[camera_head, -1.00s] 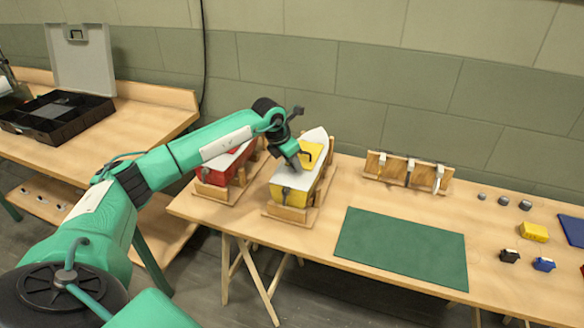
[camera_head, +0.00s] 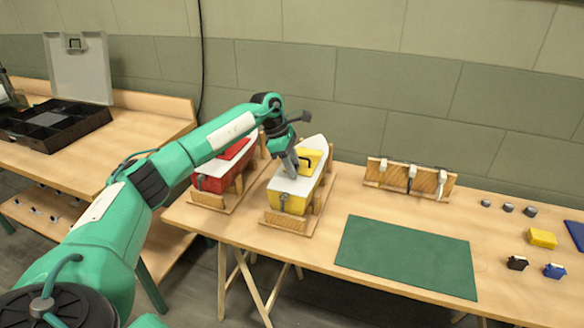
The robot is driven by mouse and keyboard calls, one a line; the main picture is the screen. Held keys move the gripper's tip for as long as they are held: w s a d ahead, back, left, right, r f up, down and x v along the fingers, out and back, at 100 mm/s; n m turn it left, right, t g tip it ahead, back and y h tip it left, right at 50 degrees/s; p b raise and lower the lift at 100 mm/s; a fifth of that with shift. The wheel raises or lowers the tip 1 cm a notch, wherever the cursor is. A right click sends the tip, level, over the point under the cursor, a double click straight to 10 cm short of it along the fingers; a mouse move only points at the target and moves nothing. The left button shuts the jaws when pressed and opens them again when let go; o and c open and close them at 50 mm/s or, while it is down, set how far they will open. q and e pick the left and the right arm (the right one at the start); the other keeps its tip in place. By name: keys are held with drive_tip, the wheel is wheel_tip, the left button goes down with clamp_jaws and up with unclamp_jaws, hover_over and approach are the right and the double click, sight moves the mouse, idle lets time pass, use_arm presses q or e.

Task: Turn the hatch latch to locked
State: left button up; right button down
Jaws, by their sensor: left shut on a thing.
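A yellow boat hull (camera_head: 292,203) with a white deck sits in a wooden cradle near the table's back left. A yellow hatch (camera_head: 310,160) with a black handle is on its deck. My left gripper (camera_head: 291,168) points down at the deck, just left of the hatch. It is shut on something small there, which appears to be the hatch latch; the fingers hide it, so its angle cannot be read. A red boat (camera_head: 212,183) with a white deck stands in a similar cradle to the left, partly behind my left arm. My right gripper is not in view.
A wooden rack (camera_head: 411,178) with several hanging tools stands at the back. A green mat (camera_head: 407,258) lies bare in front. Small knobs, a yellow block (camera_head: 542,238) and small parts lie to the right. A black case (camera_head: 52,120) is open on the left bench.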

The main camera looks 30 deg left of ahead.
use_arm(q)
drive_tip(key=shift+w+d+m+g, duration=0.1)
drive_tip(key=shift+m+g, duration=0.2)
drive_tip(key=shift+m, duration=0.4)
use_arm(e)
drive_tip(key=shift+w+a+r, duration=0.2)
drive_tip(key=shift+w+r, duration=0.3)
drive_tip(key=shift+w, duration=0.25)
use_arm(q)
drive_tip(key=o, duration=1)
drive_tip(key=shift+c, duration=0.2)
drive_tip(key=shift+o, duration=0.2)
drive_tip(key=shift+r, duration=0.1)
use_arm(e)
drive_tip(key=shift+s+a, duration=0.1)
